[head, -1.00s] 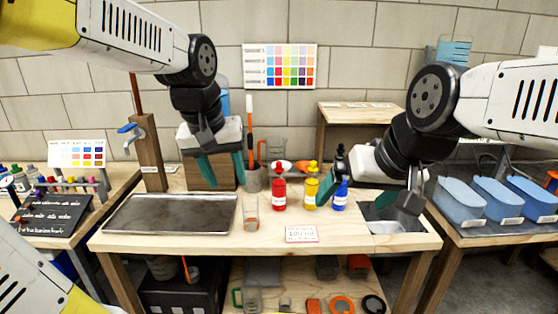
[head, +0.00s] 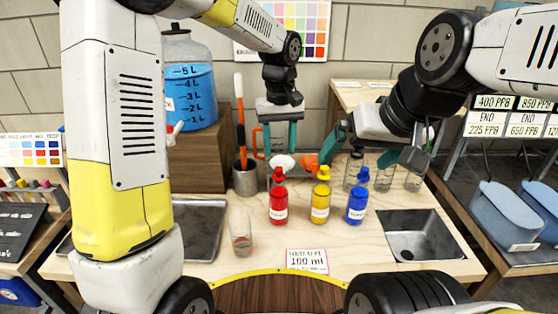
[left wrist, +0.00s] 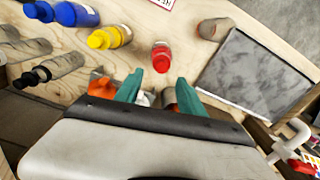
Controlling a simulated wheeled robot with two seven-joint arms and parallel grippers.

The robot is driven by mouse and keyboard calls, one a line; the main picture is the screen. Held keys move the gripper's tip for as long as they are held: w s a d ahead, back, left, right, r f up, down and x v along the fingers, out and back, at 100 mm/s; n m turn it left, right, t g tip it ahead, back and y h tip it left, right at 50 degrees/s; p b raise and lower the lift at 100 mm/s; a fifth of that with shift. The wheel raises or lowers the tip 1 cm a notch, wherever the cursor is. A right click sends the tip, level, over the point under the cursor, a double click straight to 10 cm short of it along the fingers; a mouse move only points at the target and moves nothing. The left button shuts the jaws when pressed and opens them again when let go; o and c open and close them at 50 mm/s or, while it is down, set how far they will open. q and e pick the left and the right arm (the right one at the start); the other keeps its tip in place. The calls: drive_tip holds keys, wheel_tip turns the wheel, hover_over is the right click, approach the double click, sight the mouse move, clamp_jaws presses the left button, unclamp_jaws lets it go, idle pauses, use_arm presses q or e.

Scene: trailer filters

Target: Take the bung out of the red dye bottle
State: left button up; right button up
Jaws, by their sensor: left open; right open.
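The red dye bottle (head: 279,207) stands upright on the wooden bench, left of the yellow bottle (head: 320,203) and the blue bottle (head: 356,206). Its red bung (head: 278,174) sits in its neck. My left gripper (head: 280,151) is open and empty, fingers pointing down, above and behind the red bottle. In the left wrist view the red bottle (left wrist: 161,57) lies beyond the open fingertips (left wrist: 160,84), roughly in line with the gap between them and apart from both. My right gripper (head: 355,160) is open, behind the yellow and blue bottles, and seems to hold nothing.
A white funnel (head: 283,162) and an orange one (head: 310,163) are close behind the bottles. A grey pot (head: 245,181) with a tall orange-handled tool and a clear beaker (head: 240,237) stand to the left. A sink (head: 412,240) is at right; the bench front is mostly clear.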

sight(279, 168)
use_arm(q)
wheel_tip(279, 168, down, 7)
drive_tip(key=shift+s+a+r, duration=0.1)
drive_tip(key=shift+a, duration=0.05)
clamp_jaws()
